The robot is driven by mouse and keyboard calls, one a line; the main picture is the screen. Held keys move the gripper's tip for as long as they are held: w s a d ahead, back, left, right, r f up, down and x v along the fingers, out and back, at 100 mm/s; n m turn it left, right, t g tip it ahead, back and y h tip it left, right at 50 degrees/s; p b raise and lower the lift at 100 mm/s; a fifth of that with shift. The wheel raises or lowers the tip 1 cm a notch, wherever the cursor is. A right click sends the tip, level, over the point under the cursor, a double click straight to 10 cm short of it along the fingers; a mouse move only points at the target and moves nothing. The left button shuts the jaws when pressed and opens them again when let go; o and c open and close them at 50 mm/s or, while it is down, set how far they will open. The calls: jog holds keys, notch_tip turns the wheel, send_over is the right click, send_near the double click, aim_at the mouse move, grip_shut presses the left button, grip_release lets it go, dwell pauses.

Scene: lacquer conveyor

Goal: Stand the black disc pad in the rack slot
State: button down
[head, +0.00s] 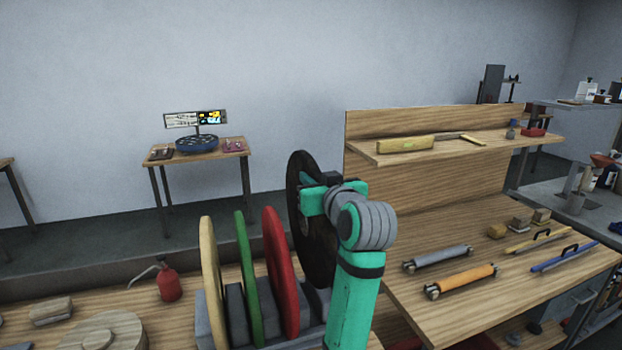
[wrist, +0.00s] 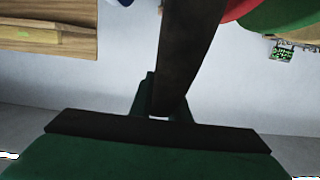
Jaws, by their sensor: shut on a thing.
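The black disc pad (head: 312,235) stands upright in the head view, just right of the red disc. My gripper (head: 318,195) is shut on its upper edge, with my arm covering part of its right side. The grey rack (head: 237,312) on the bench holds a cream disc (head: 210,280), a green disc (head: 247,285) and a red disc (head: 281,275). In the wrist view the pad (wrist: 185,55) runs edge-on between the fingers.
A red oil can (head: 168,284) and wooden discs (head: 100,332) lie left of the rack. Right is a bench with a back panel (head: 430,185), a shelf, a grey roller (head: 438,259) and an orange roller (head: 462,281). A small table (head: 160,160) stands at the wall.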

aim_at(333, 254)
jog(key=shift+f, duration=6.5)
jog(key=c, duration=1.6)
grip_release()
jog(key=shift+s, duration=0.1)
jog(key=v, duration=1)
jog(key=shift+s+d+r, duration=0.1)
jog(key=shift+s, duration=0.2)
